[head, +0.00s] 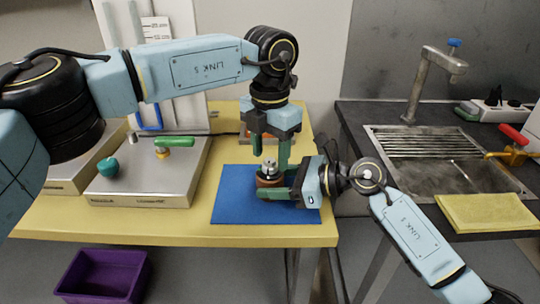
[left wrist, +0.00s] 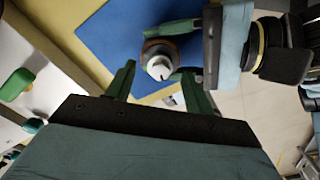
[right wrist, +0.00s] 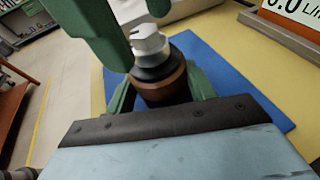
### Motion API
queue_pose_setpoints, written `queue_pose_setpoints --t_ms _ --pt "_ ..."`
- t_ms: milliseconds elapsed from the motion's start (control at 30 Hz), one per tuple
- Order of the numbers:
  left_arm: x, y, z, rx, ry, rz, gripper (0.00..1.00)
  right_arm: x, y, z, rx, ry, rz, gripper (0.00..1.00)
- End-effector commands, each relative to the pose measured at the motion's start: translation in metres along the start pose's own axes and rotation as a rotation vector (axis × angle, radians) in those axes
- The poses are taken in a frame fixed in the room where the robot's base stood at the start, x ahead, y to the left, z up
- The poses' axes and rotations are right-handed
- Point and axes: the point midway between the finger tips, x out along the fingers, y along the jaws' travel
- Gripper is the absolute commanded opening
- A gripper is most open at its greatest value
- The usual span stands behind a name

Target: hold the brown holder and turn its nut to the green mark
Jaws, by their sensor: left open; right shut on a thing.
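The brown holder (head: 269,181) stands upright on the blue mat (head: 232,205), and its metal nut (head: 268,164) is on top. My right gripper (head: 277,189) is shut on the holder from the right; its fingers flank the brown body (right wrist: 165,88) in the right wrist view. My left gripper (head: 270,158) points down from above, open, with its fingers on either side of the nut. In the left wrist view the pale nut (left wrist: 160,66) shows between and slightly beyond the left fingertips, with a dark line on it.
A metal instrument box (head: 145,185) with a green handle and teal knob stands left of the mat. A display (right wrist: 296,14) stands behind. A purple bin (head: 103,275) is below the table. The sink (head: 425,160) and yellow cloth (head: 485,212) are at right.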

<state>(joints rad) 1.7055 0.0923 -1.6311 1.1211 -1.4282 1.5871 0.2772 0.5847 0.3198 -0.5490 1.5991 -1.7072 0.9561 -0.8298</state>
Motion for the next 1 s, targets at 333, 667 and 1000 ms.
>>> queue_pose_setpoints --t_ms 333,667,1000 --pt "0.015 0.0 0.0 0.0 -0.001 0.0 0.53 0.0 0.0 0.0 -0.001 0.0 -0.001 0.08" --pt "0.015 0.0 0.0 0.0 -0.001 0.0 0.27 0.0 0.0 0.0 -0.001 0.0 -0.001 0.08" --pt "0.015 0.0 0.0 0.012 -0.001 0.0 0.07 0.0 0.0 0.0 -0.001 0.0 -0.001 0.08"
